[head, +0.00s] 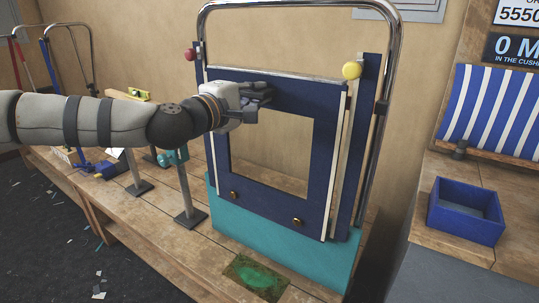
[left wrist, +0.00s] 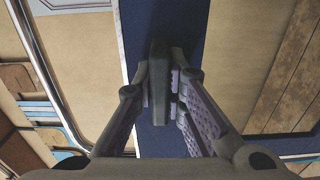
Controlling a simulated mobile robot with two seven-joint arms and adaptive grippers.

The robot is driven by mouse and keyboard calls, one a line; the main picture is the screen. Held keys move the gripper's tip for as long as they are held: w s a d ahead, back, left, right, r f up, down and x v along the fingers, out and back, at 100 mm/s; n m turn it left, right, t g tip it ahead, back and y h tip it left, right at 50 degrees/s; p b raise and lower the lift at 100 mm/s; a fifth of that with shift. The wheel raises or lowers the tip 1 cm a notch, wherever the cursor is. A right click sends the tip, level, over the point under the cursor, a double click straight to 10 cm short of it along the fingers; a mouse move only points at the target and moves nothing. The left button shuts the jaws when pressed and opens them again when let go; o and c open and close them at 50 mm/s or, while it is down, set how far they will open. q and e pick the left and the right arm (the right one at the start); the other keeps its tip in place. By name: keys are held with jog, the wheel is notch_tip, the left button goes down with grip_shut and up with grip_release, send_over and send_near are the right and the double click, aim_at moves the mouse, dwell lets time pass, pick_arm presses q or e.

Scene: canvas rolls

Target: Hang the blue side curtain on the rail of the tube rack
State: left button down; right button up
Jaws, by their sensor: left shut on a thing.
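The blue side curtain (head: 325,150) is a dark blue panel with a large square window opening and pale strips down its sides. It stands upright within the chrome tube rack (head: 300,6), above a teal base (head: 290,250). A pale silver line runs along its top edge; I cannot tell whether it is seated on the rail. My left gripper (head: 262,92) is at the curtain's top band. In the left wrist view it (left wrist: 160,85) is shut on a dark grey grip piece in front of the blue cloth (left wrist: 190,25). My right gripper is not in view.
A red knob (head: 190,55) and a yellow ball (head: 351,70) flank the curtain's top. A grey post (head: 186,190) stands on the wooden bench left of the rack. A green-stained mat (head: 256,277) lies in front. A blue open box (head: 466,210) sits at right.

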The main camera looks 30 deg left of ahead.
pick_arm(q)
jog(key=s+p, duration=0.1)
jog(key=s, duration=1.1)
jog(key=shift+a+r+p, duration=0.35)
jog(key=shift+a, duration=0.1)
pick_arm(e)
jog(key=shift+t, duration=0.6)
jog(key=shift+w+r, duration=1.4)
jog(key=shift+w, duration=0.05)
